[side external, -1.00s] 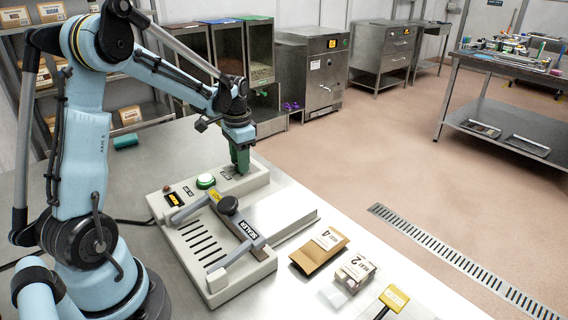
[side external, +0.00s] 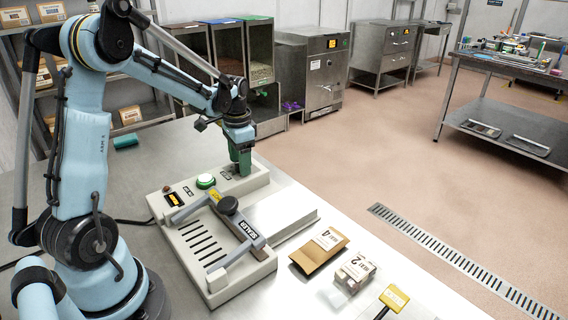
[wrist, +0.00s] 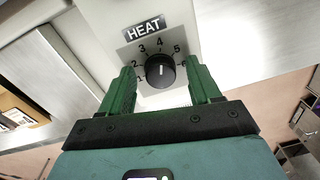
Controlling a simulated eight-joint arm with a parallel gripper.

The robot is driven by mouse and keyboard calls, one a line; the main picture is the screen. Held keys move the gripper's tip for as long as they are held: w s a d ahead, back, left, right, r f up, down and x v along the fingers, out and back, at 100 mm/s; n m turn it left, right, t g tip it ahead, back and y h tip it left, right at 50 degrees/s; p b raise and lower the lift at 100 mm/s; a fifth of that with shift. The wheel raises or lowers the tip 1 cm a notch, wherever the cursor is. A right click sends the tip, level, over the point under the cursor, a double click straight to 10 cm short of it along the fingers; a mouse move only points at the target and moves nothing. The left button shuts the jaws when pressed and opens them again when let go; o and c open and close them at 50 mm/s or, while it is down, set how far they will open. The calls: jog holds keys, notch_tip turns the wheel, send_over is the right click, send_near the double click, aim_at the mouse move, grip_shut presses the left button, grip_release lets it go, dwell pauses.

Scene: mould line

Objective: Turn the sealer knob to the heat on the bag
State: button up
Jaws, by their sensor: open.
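The sealer (side external: 215,240) is a pale bench unit on the steel table. Its black heat knob (wrist: 160,71) shows in the wrist view on a plate with numbers around it, under a HEAT label (wrist: 143,29). The knob's white mark appears to point near the 4. My gripper (side external: 242,172) is over the sealer's back end. In the wrist view its green fingers (wrist: 161,85) are open, one on each side of the knob; I cannot tell whether they touch it. A brown bag (side external: 318,250) has a label with a 4. A second, paler bag (side external: 355,272) has a 2.
The sealer's lever arm (side external: 240,225) and a green button (side external: 205,181) are in front of my gripper.

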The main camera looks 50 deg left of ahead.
jog(key=shift+r, duration=0.1)
notch_tip(320, 180, up, 12)
jog(key=shift+d, duration=0.3)
dwell(0.3)
jog(key=s+d+f+n+t, duration=0.1)
jog(key=s+d+f+t, duration=0.1)
jog(key=d, duration=0.7)
jog(key=s+d+f+t, duration=0.2)
jog(key=s+d+t, duration=0.3)
jog(key=d, duration=0.5)
jog(key=shift+s+d+n+h, duration=0.3)
jog(key=shift+s+n, duration=0.1)
jog(key=shift+s, duration=0.2)
jog(key=shift+o, duration=0.3)
jog(key=shift+r, duration=0.1)
